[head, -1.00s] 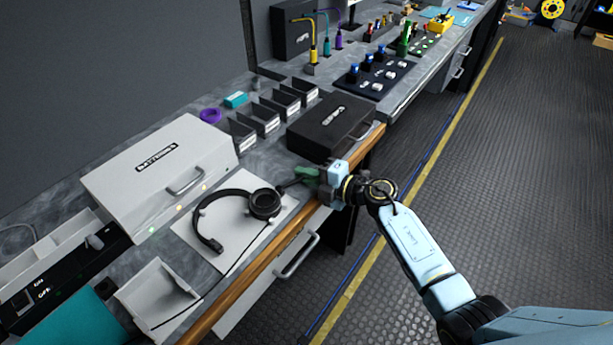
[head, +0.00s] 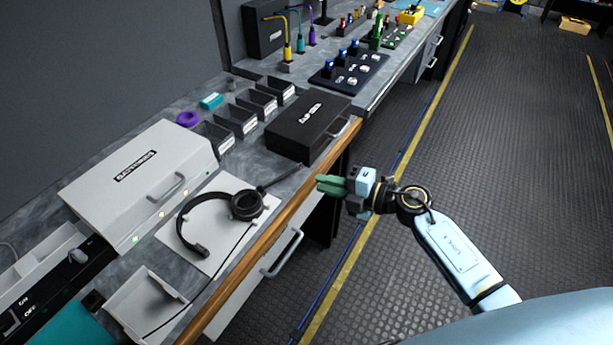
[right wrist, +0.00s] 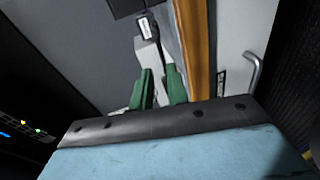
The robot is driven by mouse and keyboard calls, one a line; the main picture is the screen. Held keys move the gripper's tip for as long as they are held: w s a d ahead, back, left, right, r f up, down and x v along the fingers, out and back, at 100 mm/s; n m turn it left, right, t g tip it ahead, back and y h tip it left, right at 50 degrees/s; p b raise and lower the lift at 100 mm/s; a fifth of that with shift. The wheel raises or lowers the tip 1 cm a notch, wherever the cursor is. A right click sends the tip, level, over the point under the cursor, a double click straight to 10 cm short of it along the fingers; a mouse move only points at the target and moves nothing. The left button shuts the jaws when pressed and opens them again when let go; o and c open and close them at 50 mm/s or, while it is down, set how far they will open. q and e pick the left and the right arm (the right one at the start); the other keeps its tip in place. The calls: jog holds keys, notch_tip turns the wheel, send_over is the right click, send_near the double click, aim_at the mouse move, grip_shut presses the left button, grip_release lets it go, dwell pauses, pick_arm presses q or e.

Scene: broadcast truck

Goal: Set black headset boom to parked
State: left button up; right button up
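The black headset (head: 182,222) lies on a white mat (head: 212,262) on the counter. Its round ear cup (head: 246,205) is at the right end of the headband. The dark boom (head: 282,178) sticks out from the cup, up and right toward the counter's wooden edge. My right gripper (head: 322,185) has green fingers and hangs past that edge, right of the boom tip and apart from it. In the right wrist view the fingers (right wrist: 160,88) stand apart with nothing held between them. I cannot clearly make out the headset there. My left gripper is not in view.
A black case (head: 308,128) stands just behind the boom, and a white case (head: 140,180) is left of the headset. A white tray (head: 145,302) is in front. The wooden edge (head: 265,242) and a drawer handle (head: 283,255) run below. The aisle floor is clear.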

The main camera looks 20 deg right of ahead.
aim_at(295, 190)
jog(key=shift+v, duration=1.1)
jog(key=shift+c, duration=1.1)
jog(key=shift+s+a+r, duration=0.15)
jog(key=shift+a+r, duration=0.05)
grip_shut()
jog(key=s+a+m+t+h+p, duration=0.3)
jog(key=s+m+h+p, duration=0.1)
jog(key=s+h+p, duration=0.15)
jog(key=x, duration=0.6)
jog(key=b+x, duration=0.1)
jog(key=x, duration=0.6)
jog(key=shift+w+a+r, duration=0.1)
jog(key=shift+w+r, duration=0.05)
jog(key=shift+r, duration=0.05)
